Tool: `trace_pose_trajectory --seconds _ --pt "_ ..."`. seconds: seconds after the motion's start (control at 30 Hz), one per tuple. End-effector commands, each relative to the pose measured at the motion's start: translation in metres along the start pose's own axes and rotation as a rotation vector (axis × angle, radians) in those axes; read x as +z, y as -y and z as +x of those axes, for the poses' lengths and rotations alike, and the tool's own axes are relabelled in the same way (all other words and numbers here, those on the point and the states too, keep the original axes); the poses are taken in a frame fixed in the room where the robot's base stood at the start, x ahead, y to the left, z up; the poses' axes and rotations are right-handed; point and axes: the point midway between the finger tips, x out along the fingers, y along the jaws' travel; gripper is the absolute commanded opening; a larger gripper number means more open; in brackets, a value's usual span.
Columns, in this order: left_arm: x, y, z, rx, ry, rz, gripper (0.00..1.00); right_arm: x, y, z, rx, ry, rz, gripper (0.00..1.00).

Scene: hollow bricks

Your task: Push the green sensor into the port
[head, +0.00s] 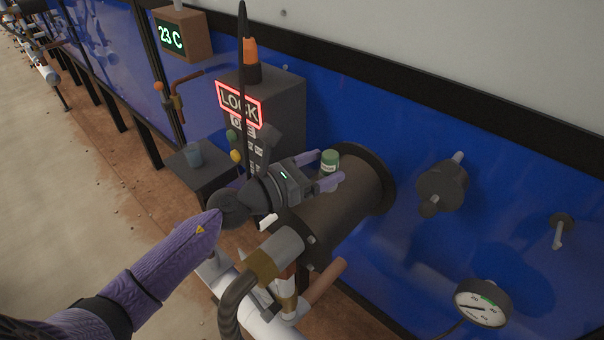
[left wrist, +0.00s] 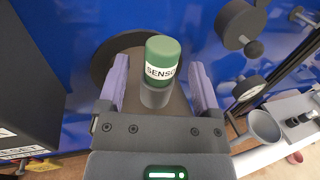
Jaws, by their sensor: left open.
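The green sensor (head: 329,160) with a white label stands upright on top of the dark horizontal cylinder (head: 335,215) fixed to the blue wall. In the left wrist view the sensor (left wrist: 162,62) sits in a grey collar, the port (left wrist: 157,95), between my two purple fingers. My left gripper (head: 322,170) is open around the sensor, with a gap on each side in the left wrist view (left wrist: 158,85). How deep the sensor sits in the port cannot be told. My right gripper is not in view.
A dark control box (head: 285,115) with a red LOCK sign stands behind my left wrist. A valve knob (head: 441,187) and a gauge (head: 482,302) are to the right. Pipes (head: 283,262) run in front.

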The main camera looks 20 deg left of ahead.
Motion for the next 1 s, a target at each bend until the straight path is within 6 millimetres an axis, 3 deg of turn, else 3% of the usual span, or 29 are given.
trace_pose_trajectory --seconds 0.2,0.4,1.0 --pt "-0.005 0.000 -0.045 0.000 -0.004 0.000 0.83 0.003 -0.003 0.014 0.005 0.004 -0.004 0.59" --pt "-0.003 0.000 -0.072 0.000 -0.002 -0.001 0.83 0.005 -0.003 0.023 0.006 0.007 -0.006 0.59" --pt "0.000 0.000 -0.076 -0.001 0.000 0.001 0.83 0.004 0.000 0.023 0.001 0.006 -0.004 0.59"
